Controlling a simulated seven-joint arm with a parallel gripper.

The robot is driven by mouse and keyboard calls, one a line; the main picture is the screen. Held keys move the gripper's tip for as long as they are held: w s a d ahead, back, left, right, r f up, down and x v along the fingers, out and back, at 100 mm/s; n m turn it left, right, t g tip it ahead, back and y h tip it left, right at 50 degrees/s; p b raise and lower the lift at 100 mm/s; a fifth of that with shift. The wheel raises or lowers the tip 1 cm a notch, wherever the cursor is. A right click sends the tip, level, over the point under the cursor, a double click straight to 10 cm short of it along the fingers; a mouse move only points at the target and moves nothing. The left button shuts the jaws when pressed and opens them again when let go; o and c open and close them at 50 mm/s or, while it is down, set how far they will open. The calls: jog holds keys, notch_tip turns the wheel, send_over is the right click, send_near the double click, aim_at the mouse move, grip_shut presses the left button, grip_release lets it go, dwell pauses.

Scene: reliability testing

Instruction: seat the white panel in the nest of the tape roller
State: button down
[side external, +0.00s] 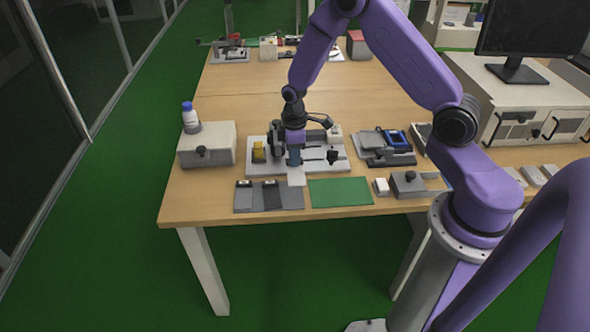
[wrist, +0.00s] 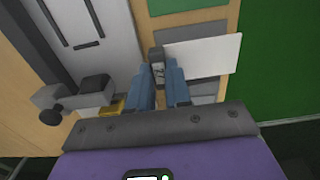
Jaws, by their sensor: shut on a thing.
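The white panel (wrist: 208,55) extends to the right from my fingertips in the wrist view. In the side view it (side external: 297,177) shows just below my gripper (side external: 294,160), at the front edge of the tape roller (side external: 335,165). My blue fingers (wrist: 165,80) are close together and shut on the panel, near a small dark block (wrist: 158,63) with a pale label. The exact contact is partly hidden. The panel appears above the grey tray (side external: 285,201), apart from the roller's base. In the wrist view the roller's pale base (wrist: 88,55) lies left of my fingers. I cannot make out the nest.
A green mat (side external: 340,192) lies right of the tray. A yellow part (side external: 259,151) and dark mechanisms stand on the roller's base. A grey box (side external: 207,148) with a bottle (side external: 190,117) stands left. A blue-and-black device (side external: 385,147) stands right. The table behind is mostly clear.

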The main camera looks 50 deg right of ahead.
notch_tip(320, 180, up, 4)
jog(key=shift+r, duration=0.2)
jog(key=d+f+m, duration=0.1)
jog(key=d+m, duration=0.4)
jog(key=m, duration=0.1)
jog(key=d+f+m, duration=0.2)
jog(key=d+m, duration=0.4)
jog(key=d+f+m, duration=0.1)
jog(key=d+m, duration=0.5)
jog(key=shift+s+f, duration=0.2)
jog(key=shift+f, duration=2.7)
jog(key=shift+f, duration=0.45)
jog(key=c, duration=1)
grip_release()
